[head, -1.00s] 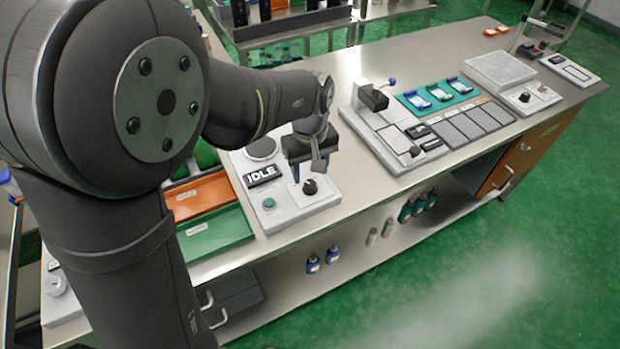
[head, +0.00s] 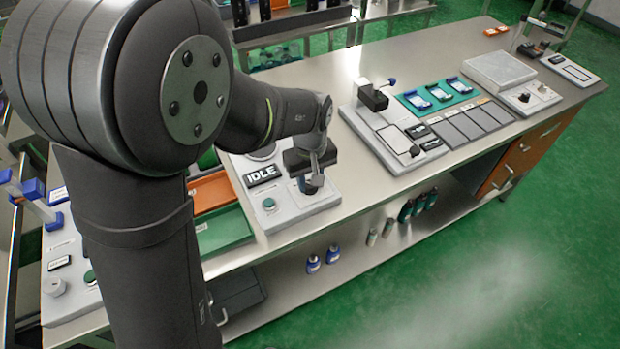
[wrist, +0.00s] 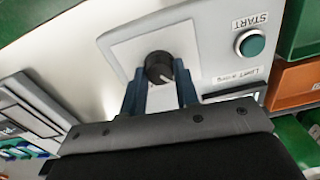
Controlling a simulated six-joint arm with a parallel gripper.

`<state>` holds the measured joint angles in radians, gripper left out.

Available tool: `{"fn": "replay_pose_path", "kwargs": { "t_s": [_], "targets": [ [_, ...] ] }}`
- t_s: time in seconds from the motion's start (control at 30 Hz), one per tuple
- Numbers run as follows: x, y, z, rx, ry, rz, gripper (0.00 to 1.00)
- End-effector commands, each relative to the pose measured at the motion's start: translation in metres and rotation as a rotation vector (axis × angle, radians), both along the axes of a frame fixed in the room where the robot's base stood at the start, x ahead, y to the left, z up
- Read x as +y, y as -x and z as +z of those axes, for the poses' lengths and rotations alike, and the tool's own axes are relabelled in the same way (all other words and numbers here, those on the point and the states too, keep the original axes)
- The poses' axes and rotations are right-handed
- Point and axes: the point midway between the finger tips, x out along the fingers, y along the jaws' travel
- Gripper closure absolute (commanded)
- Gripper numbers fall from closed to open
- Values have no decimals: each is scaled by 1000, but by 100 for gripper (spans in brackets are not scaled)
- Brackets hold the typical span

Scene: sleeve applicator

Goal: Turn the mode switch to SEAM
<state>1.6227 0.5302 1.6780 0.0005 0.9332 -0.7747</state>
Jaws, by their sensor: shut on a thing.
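The mode switch is a black round knob (wrist: 159,66) on a white plate of a grey control panel (head: 285,212). In the wrist view a light pointer mark shows on the knob's lower right side. My gripper (wrist: 160,84) has its two blue fingers on either side of the knob, shut on it. In the head view my gripper (head: 313,184) is down at the panel's front right and hides most of the knob. The panel's display (head: 262,175) reads IDLE. No SEAM label can be read.
A green START button (wrist: 251,43) sits on the same panel, beside the switch. Orange (head: 208,191) and green (head: 222,231) trays lie left of the panel. A second grey device (head: 385,135) stands to the right, with bare bench between.

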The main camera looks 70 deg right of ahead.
Motion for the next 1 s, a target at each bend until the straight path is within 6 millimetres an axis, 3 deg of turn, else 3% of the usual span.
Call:
{"fn": "replay_pose_path", "kwargs": {
  "t_s": [0.37, 1.0],
  "targets": [
    [0, 0, 0, 0, 0, -124, 94],
    [0, 0, 0, 0, 0, -706, 94]
  ]
}}
